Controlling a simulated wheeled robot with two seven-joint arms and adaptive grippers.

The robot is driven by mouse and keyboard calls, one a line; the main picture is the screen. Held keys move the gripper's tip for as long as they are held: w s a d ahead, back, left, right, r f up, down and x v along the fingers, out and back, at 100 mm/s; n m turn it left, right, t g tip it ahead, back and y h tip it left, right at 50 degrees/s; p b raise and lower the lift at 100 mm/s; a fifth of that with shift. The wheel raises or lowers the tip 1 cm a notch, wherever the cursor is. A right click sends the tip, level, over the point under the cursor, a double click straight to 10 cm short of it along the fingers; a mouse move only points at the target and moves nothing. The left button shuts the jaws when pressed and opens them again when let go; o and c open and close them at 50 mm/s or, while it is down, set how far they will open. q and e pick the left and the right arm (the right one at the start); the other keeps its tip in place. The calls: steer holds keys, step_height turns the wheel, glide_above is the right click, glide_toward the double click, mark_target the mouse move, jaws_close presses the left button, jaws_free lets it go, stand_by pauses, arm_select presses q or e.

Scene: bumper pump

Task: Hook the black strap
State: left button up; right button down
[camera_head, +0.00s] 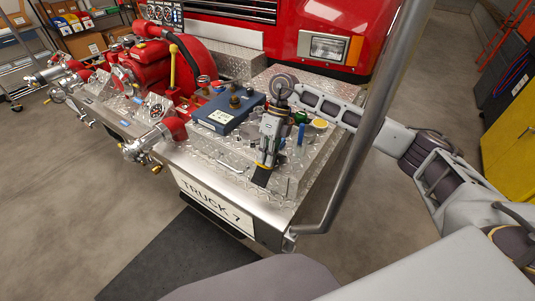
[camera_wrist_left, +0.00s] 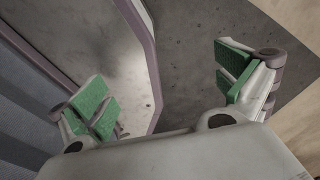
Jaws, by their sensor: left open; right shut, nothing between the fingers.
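My right gripper (camera_head: 268,158) reaches in from the right and points down over the diamond-plate bumper (camera_head: 225,150). It is shut with nothing seen between its fingers. A short dark piece that looks like the black strap (camera_head: 261,177) lies just below its fingertips, at the front of the bumper deck. I cannot tell whether they touch. The gripper and wrist cover part of this spot, and no hook can be made out. My left gripper (camera_wrist_left: 165,92) shows only in the left wrist view, open and empty, with green pads wide apart above grey floor.
A blue box (camera_head: 228,110) stands left of my right gripper. The red pump (camera_head: 145,65) and its valves fill the left of the bumper. A grey metal bar (camera_head: 370,130) rises at the bumper's right corner. Small bottles and a yellow-topped item (camera_head: 320,123) stand behind the gripper.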

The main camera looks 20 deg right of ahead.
mark_target(263, 182)
arm_select(q)
steer(key=shift+w, duration=0.3)
arm_select(e)
steer(key=shift+f, duration=0.15)
steer(key=shift+s+a+f+b, duration=0.25)
steer(key=shift+a+f+b, duration=0.05)
steer(key=shift+f+b, duration=0.25)
steer(key=shift+s+a+f+b, duration=0.25)
steer(key=shift+f+b, duration=0.15)
steer(key=shift+f, duration=0.1)
arm_select(q)
steer(key=w+a+f+b, duration=0.2)
steer(key=a+f, duration=0.1)
steer(key=a, duration=0.1)
steer(key=shift+w+a+f, duration=0.15)
steer(key=shift+w+f, duration=0.15)
arm_select(e)
steer(key=shift+x, duration=1.55)
arm_select(q)
steer(key=shift+s+y, duration=0.2)
steer(key=shift+y, duration=0.1)
arm_select(e)
steer(key=shift+w, duration=0.1)
arm_select(q)
steer(key=shift+s+d, duration=0.25)
steer(key=shift+s, duration=0.05)
arm_select(e)
steer(key=shift+r, duration=0.1)
